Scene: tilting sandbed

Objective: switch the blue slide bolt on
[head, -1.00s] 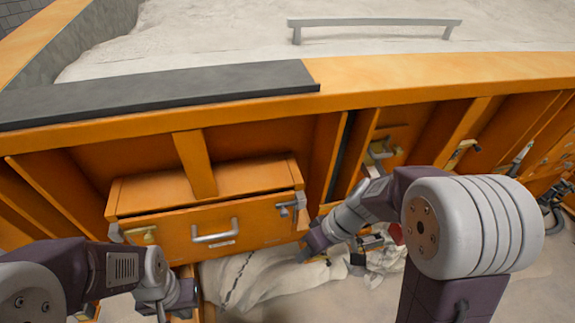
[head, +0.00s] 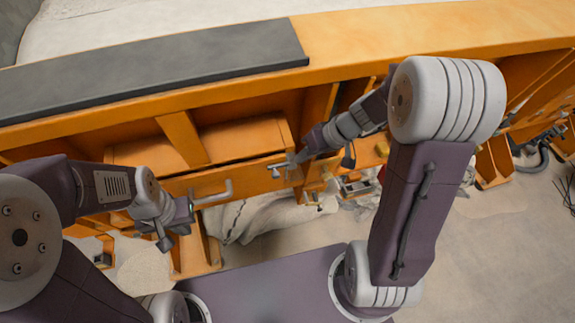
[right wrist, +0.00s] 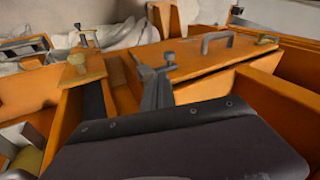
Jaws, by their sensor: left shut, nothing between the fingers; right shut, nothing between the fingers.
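A blue-grey slide bolt (head: 279,167) sits at the right end of the orange drawer front (head: 250,178). I cannot tell whether it is on or off. My right gripper (head: 299,158) is shut and empty, with its tips close beside the bolt; whether they touch cannot be told. In the right wrist view my right gripper (right wrist: 155,82) is in front of the near end of the orange drawer box, and a grey knob shows by the tips. My left gripper (head: 168,238) is shut and empty, low and left of the drawer's grey handle (head: 214,196).
The orange sandbed rim (head: 400,42) carries a dark grey strip (head: 150,72). White cloth (head: 255,218) lies below the drawer. Open floor (head: 500,240) shows at the right.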

